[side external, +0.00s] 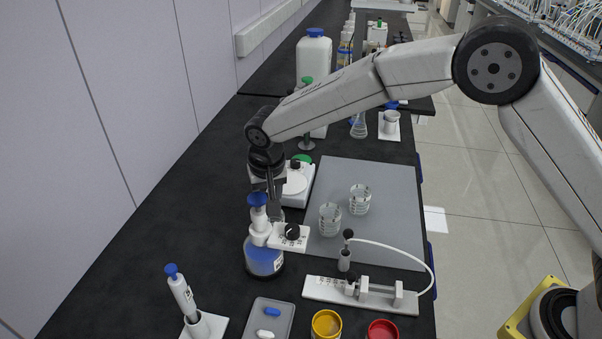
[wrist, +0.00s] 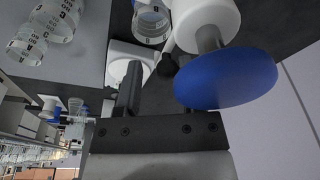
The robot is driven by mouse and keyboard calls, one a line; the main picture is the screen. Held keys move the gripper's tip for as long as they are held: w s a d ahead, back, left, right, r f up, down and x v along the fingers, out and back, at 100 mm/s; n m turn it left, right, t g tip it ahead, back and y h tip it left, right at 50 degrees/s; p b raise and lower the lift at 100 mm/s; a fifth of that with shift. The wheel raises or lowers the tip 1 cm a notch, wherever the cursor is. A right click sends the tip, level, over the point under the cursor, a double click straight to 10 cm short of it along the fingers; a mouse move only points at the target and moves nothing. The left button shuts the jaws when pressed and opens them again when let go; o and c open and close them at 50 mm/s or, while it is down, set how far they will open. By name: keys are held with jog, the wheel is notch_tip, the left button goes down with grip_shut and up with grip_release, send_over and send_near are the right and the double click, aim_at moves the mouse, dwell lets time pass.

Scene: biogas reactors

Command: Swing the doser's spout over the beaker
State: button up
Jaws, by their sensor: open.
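The doser is a bottle of blue liquid (side external: 263,258) with a white head and a blue cap (side external: 257,199). The cap looms large in the wrist view (wrist: 226,79), over the white head (wrist: 205,18). A small white plate with a black knob (side external: 292,231) sits at the bottle's right. I cannot make out the spout clearly. Two clear beakers (side external: 330,219) and (side external: 360,199) stand on the grey mat, right of the doser. My gripper (side external: 273,194) is open, pointing down just behind and beside the blue cap; contact is unclear. The cap hides part of one finger in the wrist view.
A balance (side external: 293,186) stands behind the gripper. In front are a syringe device with a tube (side external: 360,293), a pipette in its stand (side external: 184,294), a small tray (side external: 266,319), and yellow and red pots (side external: 326,324). The grey mat (side external: 391,237) has free room.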

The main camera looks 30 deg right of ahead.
jog(key=shift+a, duration=0.25)
dwell(0.4)
jog(key=shift+r, duration=3.8)
